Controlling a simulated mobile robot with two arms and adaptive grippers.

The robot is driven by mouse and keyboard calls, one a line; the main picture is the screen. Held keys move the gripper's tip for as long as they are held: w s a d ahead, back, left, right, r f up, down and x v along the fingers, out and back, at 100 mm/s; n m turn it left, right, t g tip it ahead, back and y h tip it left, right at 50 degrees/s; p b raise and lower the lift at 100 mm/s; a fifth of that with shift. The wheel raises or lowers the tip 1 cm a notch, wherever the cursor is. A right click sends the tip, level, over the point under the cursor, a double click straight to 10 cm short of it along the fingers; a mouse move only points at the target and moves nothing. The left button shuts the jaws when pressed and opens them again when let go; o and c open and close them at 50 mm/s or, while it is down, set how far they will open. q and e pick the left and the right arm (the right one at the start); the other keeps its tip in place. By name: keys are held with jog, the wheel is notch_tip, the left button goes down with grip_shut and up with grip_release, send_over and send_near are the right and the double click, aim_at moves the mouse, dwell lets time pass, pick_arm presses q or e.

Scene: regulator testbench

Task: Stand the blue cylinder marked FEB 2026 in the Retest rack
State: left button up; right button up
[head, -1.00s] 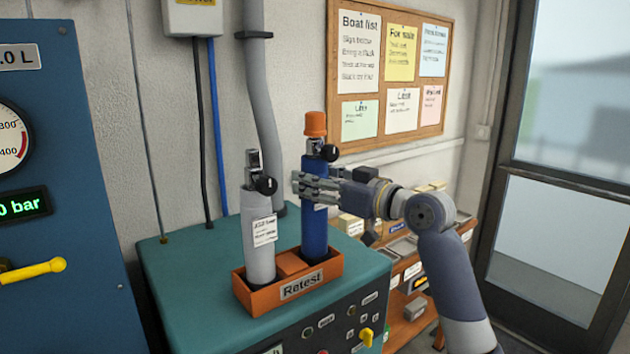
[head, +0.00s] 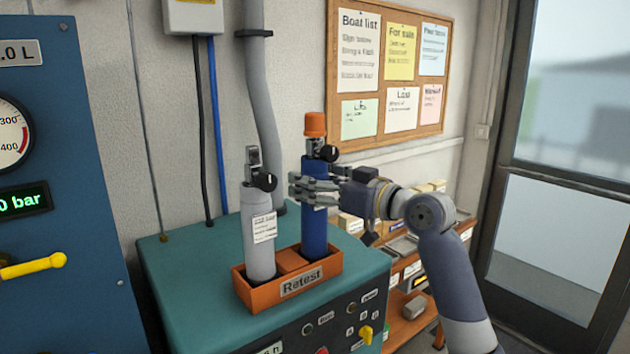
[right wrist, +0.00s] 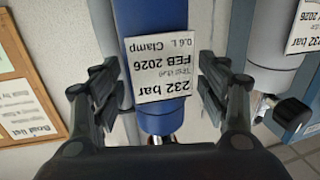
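The blue cylinder (head: 314,236) stands upright in the right part of the orange Retest rack (head: 301,283), with an orange cap on top. In the right wrist view its label (right wrist: 160,68) appears upside down and reads 232 bar, FEB 2026, 0.6 L, Clamp. My right gripper (head: 312,188) is at the cylinder's upper body, just below the valve. Its fingers (right wrist: 160,92) lie on either side of the cylinder and look open, with narrow gaps. The cylinder's base is hidden by the rack's front wall. My left gripper is not in view.
A grey cylinder (head: 258,228) with a white label stands in the rack's left part. The rack sits on a teal bench (head: 190,270) with knobs on its front. A blue gauge panel (head: 62,180) is at the left. Shelves (head: 408,308) with boxes stand at the right.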

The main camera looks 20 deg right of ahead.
jog(key=shift+f, duration=0.1)
jog(key=v, duration=1.2)
